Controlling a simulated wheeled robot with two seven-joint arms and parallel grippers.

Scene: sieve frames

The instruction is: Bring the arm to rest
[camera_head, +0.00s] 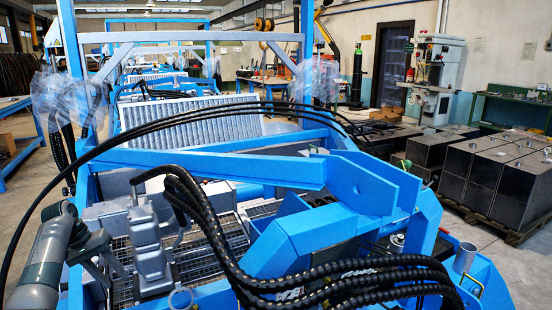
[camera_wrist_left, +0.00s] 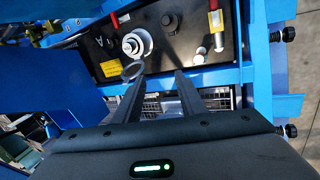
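My left arm (camera_head: 48,255) comes in at the left of the head view, grey and bent. A light grey upright part (camera_head: 150,250) stands beside it over metal grating; I cannot tell whether it is mine. In the left wrist view my left gripper (camera_wrist_left: 157,80) is open, its two dark fingers apart with nothing seen gripped between them. The fingers point at a dark panel (camera_wrist_left: 190,45) in a blue frame. A grey ring (camera_wrist_left: 132,70) shows at one fingertip; whether they touch is unclear. My right gripper is in neither view.
Blue machine frames (camera_head: 240,165) fill the middle, with black hoses (camera_head: 205,215) arching across the front. Dark metal boxes (camera_head: 495,175) stand on a pallet at right.

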